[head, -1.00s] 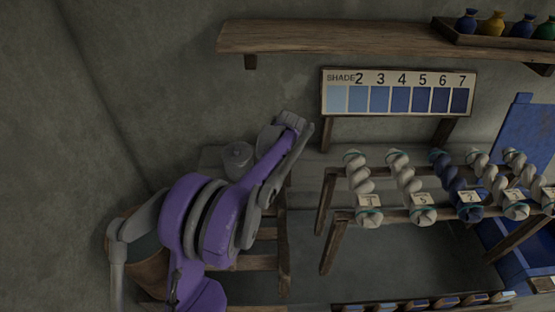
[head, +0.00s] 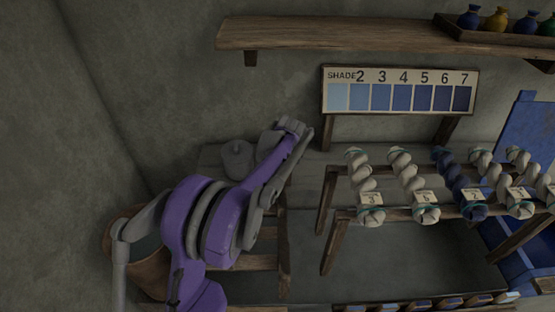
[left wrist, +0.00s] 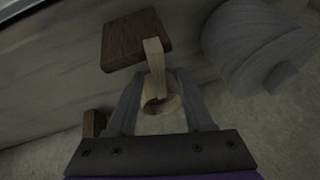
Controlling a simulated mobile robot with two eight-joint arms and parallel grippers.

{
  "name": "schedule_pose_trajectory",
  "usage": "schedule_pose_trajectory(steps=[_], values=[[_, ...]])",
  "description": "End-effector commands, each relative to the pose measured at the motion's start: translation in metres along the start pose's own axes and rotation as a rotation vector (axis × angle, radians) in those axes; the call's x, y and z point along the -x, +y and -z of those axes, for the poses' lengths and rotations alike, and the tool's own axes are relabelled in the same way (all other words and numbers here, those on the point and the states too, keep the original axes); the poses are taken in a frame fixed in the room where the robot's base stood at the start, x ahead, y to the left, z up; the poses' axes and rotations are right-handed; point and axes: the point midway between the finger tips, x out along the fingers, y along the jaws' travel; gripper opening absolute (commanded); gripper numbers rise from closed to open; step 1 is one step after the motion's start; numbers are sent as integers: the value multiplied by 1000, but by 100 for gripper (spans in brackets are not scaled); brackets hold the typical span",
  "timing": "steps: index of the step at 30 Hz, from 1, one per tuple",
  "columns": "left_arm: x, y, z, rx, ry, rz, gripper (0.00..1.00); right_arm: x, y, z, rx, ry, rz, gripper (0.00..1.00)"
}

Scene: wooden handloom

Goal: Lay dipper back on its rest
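The dipper (left wrist: 154,62) is a pale wooden piece with a straight handle and a rounded, hollow-looking end, seen in the left wrist view. Its handle end overlaps the edge of a dark wooden block (left wrist: 130,38), which looks like the rest; I cannot tell whether they touch. My left gripper (left wrist: 158,82) has its fingers on either side of the dipper, with narrow gaps that look open. In the head view my left gripper (head: 290,126) is over the wooden ledge left of the shade board, and the dipper is hidden. My right gripper is not in view.
A shade board (head: 400,92) stands behind a rack of several twisted skeins (head: 408,182) to the right. A wall shelf (head: 340,37) runs above. A blue box (head: 528,140) is at far right. A rounded grey form (left wrist: 262,45) is close right of the dipper.

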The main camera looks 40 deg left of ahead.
Motion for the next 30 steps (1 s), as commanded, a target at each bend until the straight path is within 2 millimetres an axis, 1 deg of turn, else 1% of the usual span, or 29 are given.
schedule_pose_trajectory(steps=[5, 8, 11, 18, 21, 25, 30], values=[[1, 0, 0, 0, 0, 0, 52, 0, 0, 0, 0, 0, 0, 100], [8, 0, 0, 0, 0, 0, 52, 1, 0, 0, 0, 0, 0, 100], [23, 0, 0, -1, 0, 0, 52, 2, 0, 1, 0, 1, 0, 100], [72, 0, 0, -1, 0, -1, 52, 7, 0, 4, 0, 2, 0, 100], [89, 0, 0, -1, 0, -1, 52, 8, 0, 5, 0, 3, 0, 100], [103, 0, 0, -1, 0, 0, 52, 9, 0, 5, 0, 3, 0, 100], [108, 0, 0, 0, 0, 0, 52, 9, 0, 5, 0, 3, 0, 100]])
